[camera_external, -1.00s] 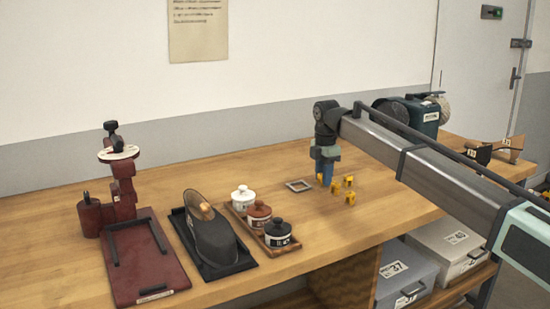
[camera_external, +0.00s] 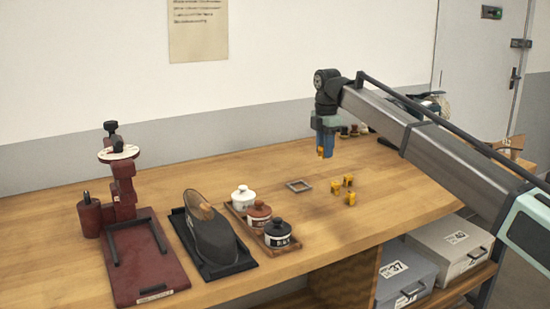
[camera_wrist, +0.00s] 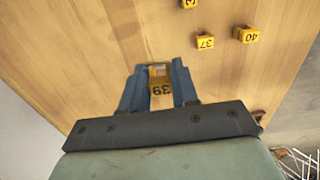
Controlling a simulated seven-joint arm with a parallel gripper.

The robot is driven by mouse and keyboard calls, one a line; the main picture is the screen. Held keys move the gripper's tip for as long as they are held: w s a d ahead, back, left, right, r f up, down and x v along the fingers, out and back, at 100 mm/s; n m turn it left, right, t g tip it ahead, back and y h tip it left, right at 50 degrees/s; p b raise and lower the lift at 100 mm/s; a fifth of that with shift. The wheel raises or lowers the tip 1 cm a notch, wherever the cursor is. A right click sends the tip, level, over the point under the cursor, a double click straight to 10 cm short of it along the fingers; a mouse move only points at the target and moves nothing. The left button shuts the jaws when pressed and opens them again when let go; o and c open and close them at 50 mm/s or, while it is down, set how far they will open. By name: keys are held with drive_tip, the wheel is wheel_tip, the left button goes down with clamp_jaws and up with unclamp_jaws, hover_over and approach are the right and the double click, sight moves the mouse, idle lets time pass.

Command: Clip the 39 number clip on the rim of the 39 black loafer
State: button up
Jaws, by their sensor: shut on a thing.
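My gripper (camera_external: 325,152) is shut on a yellow number clip (camera_external: 320,152) and holds it above the table. In the wrist view the clip (camera_wrist: 161,88) sits between the blue fingers and reads 39. A dark shoe (camera_external: 210,230) stands in a black tray (camera_external: 232,268) left of the middle of the table, with a tan piece showing at its opening. The gripper is up and to the right of the shoe, well apart from it. The shoe's size number cannot be read.
Several other yellow clips (camera_external: 348,181) stand on the table, among them 37 (camera_wrist: 205,41) and 40 (camera_wrist: 249,36). Three lidded jars on a wooden tray (camera_external: 285,250) stand right of the shoe. A red stand (camera_external: 150,270) is at left.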

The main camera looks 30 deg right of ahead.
drive_tip(key=s+a+r+m, duration=0.1)
drive_tip(key=a+m, duration=0.5)
drive_tip(key=a, duration=0.7)
drive_tip(key=s+a+r+m, duration=0.2)
drive_tip(key=a+m, duration=0.3)
drive_tip(key=a, duration=0.8)
drive_tip(key=s+a+r+m, duration=0.2)
drive_tip(key=a+m, duration=0.4)
drive_tip(key=a, duration=0.7)
drive_tip(key=shift+a+m, duration=0.3)
drive_tip(key=shift+a, duration=0.1)
drive_tip(key=shift+f, duration=0.25)
drive_tip(key=shift+f, duration=2.85)
drive_tip(key=shift+f, duration=1.4)
